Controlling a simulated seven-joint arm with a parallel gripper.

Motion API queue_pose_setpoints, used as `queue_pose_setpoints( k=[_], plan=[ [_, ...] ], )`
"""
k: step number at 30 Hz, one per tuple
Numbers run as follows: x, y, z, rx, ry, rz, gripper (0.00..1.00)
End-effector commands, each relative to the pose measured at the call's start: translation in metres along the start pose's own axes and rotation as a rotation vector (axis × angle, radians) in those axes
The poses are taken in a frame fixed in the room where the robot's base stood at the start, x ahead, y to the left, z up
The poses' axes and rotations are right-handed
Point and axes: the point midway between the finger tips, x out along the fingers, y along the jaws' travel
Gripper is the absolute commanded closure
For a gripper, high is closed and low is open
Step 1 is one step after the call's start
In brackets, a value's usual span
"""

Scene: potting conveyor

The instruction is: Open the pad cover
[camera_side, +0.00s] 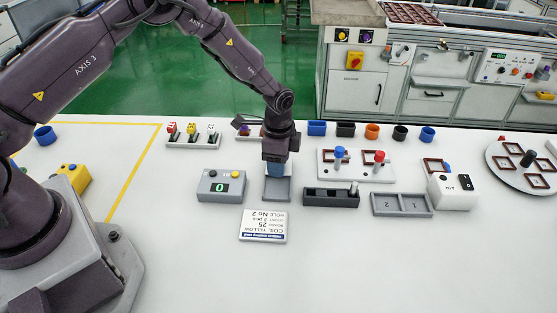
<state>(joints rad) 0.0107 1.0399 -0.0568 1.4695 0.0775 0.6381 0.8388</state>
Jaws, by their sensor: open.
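My gripper (275,172) points straight down over the near middle of the white table and is open. A grey two-part tray (402,211) marked 1 and 2 lies farther right. I cannot tell which of these carries the pad cover, or whether my gripper touches the square tray.
A counter box (208,187) showing 0 stands just left of the gripper; a label card (263,226) lies in front. A white board (328,170) with blue and red knobs and a white switch box (453,193) stand right. The table front is clear.

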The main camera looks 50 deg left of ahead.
Motion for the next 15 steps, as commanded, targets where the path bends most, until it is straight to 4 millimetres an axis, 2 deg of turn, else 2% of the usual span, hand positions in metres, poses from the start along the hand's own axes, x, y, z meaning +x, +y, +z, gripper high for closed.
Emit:
queue_pose_setpoints(
  k=[2,8,15],
  plan=[
    [-0.0002,-0.0001,0.0000,0.000,0.000,0.000,0.56],
    [-0.0004,-0.0001,0.0000,0.000,0.000,0.000,0.99],
    [-0.0008,0.0057,-0.0014,0.002,0.000,0.000,1.00]
  ],
)
